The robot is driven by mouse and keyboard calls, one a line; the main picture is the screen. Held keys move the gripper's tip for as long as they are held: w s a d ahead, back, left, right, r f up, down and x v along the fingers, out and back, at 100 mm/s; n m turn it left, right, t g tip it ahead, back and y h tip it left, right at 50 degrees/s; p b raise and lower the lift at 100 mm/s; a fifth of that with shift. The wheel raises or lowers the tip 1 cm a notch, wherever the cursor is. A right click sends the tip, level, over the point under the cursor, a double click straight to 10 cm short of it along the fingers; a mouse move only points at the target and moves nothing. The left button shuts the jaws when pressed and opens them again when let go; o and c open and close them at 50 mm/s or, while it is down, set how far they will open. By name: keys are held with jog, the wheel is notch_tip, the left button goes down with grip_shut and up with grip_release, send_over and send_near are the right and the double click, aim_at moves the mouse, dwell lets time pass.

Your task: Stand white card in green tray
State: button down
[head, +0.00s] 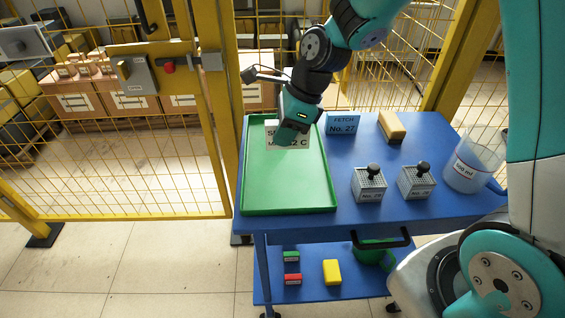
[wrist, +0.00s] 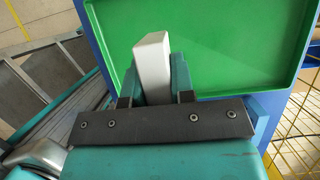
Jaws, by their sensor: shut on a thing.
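The white card (head: 287,130) with black print stands upright over the far part of the green tray (head: 290,190). My gripper (head: 290,128) is shut on the card from above and hides part of its print. In the wrist view the card's pale edge (wrist: 152,60) sits between the two fingers of my gripper (wrist: 155,85), with the green tray (wrist: 225,45) around it. I cannot tell whether the card's lower edge touches the tray floor. The rest of the tray is empty.
A yellow fence (head: 215,130) stands behind.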

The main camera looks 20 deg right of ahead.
notch_tip(320, 180, down, 8)
jog(key=shift+f+b, duration=0.2)
jog(key=shift+b, duration=0.25)
jog(key=shift+f, duration=0.1)
jog(key=c, duration=1)
grip_release()
jog(key=shift+o, duration=0.2)
jog(key=p+v, duration=0.1)
jog(key=v, duration=1)
jog(key=shift+d+r+p, duration=0.1)
jog(key=shift+r+p, duration=0.2)
jog(key=shift+r, duration=0.05)
jog(key=shift+s+r, duration=0.2)
jog(key=shift+r, duration=0.1)
jog(key=s+a+r+n, duration=0.2)
jog(key=s+n, duration=0.4)
jog(key=n, duration=0.3)
jog(key=s+a+r+n+g, duration=0.1)
jog(key=s+a+r+n, duration=0.1)
jog(key=s+n, duration=0.5)
jog(key=s+a+r+n, duration=0.3)
jog(key=s+n, duration=0.4)
jog(key=n, duration=0.5)
jog(key=shift+r+n, duration=0.4)
jog(key=shift+r, duration=0.4)
